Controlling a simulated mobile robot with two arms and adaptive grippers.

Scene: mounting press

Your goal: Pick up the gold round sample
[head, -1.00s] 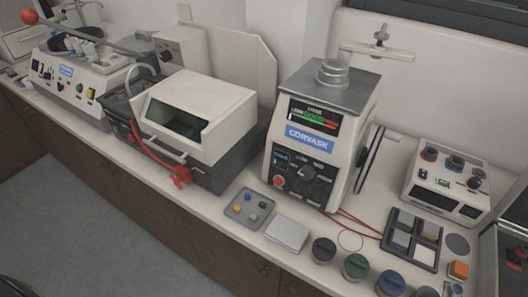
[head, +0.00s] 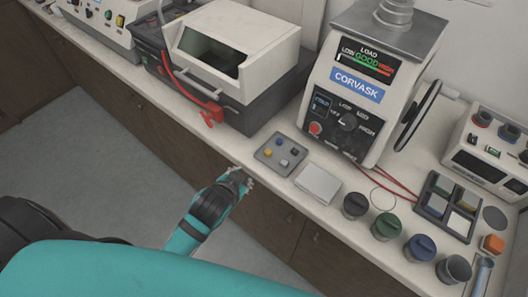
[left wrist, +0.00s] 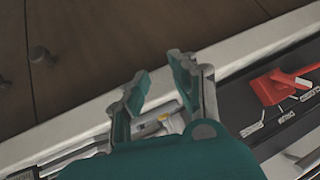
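The gold round sample (head: 267,154) sits at the left side of a small grey tray (head: 279,153) on the counter, beside a few other small samples, one of them blue (head: 283,162). My left gripper (head: 248,180) is just in front of the counter edge, to the lower left of the tray and apart from it. The left wrist view shows its two fingers (left wrist: 158,78) spread open with no sample between their tips. My right gripper is not in view.
A pale flat block (head: 318,185) lies right of the tray. The CORVASK press (head: 356,115) stands behind, and a cream-hooded machine with a red handle (head: 211,115) stands to the left. Several dark-lidded jars, including a green one (head: 386,226), line the front right edge.

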